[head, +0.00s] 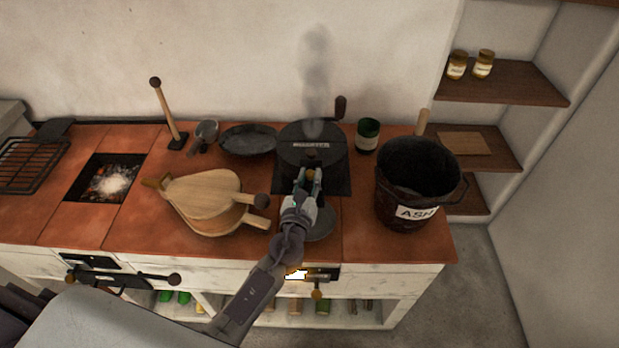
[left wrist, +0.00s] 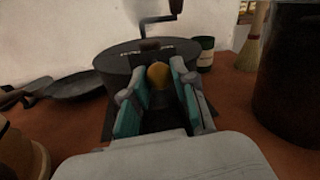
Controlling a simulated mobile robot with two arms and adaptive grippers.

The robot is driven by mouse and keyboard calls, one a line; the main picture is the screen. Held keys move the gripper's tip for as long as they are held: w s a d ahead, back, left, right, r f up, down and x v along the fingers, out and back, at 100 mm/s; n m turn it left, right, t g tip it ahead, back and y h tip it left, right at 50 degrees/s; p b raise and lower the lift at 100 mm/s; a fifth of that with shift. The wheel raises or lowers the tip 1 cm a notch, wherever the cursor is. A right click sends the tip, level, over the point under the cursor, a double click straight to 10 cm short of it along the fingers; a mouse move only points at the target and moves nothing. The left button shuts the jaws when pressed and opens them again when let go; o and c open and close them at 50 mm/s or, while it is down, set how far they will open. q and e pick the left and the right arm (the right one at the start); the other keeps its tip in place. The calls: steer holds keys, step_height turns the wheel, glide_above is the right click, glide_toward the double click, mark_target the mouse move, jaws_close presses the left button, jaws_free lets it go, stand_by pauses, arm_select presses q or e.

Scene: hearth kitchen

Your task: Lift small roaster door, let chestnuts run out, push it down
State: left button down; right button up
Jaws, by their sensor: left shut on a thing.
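The dark round roaster (head: 312,147) stands on a black plate on the tiled counter, with a label on top and grey smoke rising above it. Its small door is hidden behind my gripper. My left gripper (head: 307,179) is at the roaster's front, its fingers shut on a round wooden knob, which shows yellow-brown between the fingers in the left wrist view (left wrist: 159,75). A dark round dish (head: 321,224) lies on the counter in front, partly covered by my gripper. I see no chestnuts. My right gripper is not in view.
The ASH bucket (head: 405,205) stands close on the right, with a dark green tin (head: 367,135) behind. Wooden bellows (head: 205,200) lie to the left, near a dark pan (head: 248,140). A glowing coal opening (head: 108,182) is farther left. The roaster's crank (head: 340,106) sticks up behind.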

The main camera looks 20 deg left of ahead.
arm_select(q)
steer(key=shift+w+r, duration=0.1)
steer(key=shift+r, duration=0.1)
steer(key=c, duration=0.9)
jaws_free()
steer(key=shift+s, duration=0.3)
steer(key=s+d, duration=0.1)
steer(key=s, duration=1)
steer(key=shift+s, duration=0.25)
